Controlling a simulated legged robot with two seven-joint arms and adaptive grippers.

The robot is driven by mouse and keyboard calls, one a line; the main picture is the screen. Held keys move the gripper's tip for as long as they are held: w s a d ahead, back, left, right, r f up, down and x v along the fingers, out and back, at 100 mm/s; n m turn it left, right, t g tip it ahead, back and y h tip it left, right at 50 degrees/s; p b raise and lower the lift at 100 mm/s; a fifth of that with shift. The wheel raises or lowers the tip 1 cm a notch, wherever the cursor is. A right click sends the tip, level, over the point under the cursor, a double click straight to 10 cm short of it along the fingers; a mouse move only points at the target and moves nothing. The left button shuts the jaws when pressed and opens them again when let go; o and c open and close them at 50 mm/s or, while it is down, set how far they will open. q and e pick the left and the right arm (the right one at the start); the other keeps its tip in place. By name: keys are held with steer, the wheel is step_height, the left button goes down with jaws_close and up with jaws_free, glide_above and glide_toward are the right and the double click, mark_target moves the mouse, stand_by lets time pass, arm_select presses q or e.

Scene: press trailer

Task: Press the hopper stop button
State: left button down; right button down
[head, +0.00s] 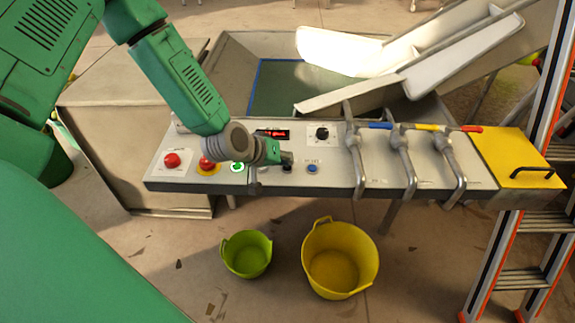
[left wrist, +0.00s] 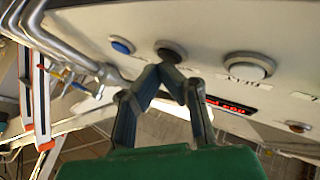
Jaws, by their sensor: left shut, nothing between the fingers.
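The grey control panel (head: 225,178) carries a row of buttons. From the left they are a red button (head: 172,160), a red button on yellow (head: 207,163), a green-ringed button (head: 237,167), a dark button (head: 287,168) and a blue button (head: 312,169). Their labels are too small to read, so I cannot tell which is marked hopper stop. My left gripper (head: 287,158) is shut and empty at the dark button, partly covering it. In the left wrist view the fingertips (left wrist: 171,72) meet just beside the dark button (left wrist: 171,50); contact is unclear. My right gripper is out of view.
Metal levers with blue, yellow and red grips (head: 472,129) stand to the right on the panel, near a black knob (head: 322,132). A green bucket (head: 247,254) and a yellow bucket (head: 340,262) stand below. A ladder (head: 522,222) is at the right.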

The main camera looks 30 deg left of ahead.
arm_select(q)
steer(key=shift+r, duration=0.5)
steer(key=shift+p, duration=0.3)
step_height(320, 180, up, 5)
steer(key=p, duration=0.4)
steer(key=shift+r, duration=0.1)
stand_by(0.4)
